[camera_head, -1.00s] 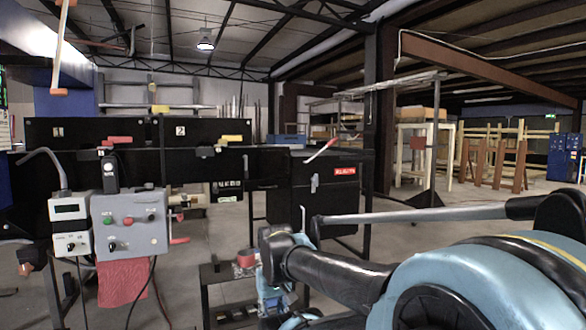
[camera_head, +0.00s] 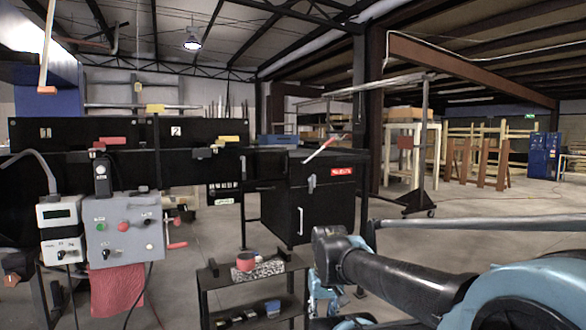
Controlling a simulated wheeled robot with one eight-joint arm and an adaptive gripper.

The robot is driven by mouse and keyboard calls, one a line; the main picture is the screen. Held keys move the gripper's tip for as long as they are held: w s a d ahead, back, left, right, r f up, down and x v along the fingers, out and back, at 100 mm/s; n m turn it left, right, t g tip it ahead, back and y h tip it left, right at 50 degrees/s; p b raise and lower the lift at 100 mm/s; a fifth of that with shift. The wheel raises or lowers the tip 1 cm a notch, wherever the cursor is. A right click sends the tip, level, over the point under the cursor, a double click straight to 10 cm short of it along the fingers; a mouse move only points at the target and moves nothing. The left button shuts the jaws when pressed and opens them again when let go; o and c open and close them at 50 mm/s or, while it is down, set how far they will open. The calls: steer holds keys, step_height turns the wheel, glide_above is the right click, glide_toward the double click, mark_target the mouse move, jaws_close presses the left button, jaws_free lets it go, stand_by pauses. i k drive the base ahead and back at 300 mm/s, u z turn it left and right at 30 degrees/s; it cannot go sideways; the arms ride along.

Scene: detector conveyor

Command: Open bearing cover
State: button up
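Two black panels on the long black machine carry the labels 1 and 2: panel 1 (camera_head: 70,133) with a red handle (camera_head: 110,141), and panel 2 (camera_head: 205,128) with a yellow handle (camera_head: 230,140). Both panels stand upright. I cannot tell which part is the bearing cover. A black cabinet (camera_head: 325,206) with a red label and a red-tipped lever (camera_head: 320,150) stands at the machine's right end; its door looks shut. My arm reaches in from the lower right, in front of the cabinet and apart from the panels. I cannot make out my gripper's fingers.
A grey control box (camera_head: 125,250) with buttons and a white meter box (camera_head: 60,225) stand at the left, with a red cloth (camera_head: 117,288) below. A low black cart (camera_head: 235,280) holds a red roll (camera_head: 246,261). Open floor lies to the right of the cabinet.

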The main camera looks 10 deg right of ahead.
mark_target(271, 164)
steer(key=i, duration=0.95)
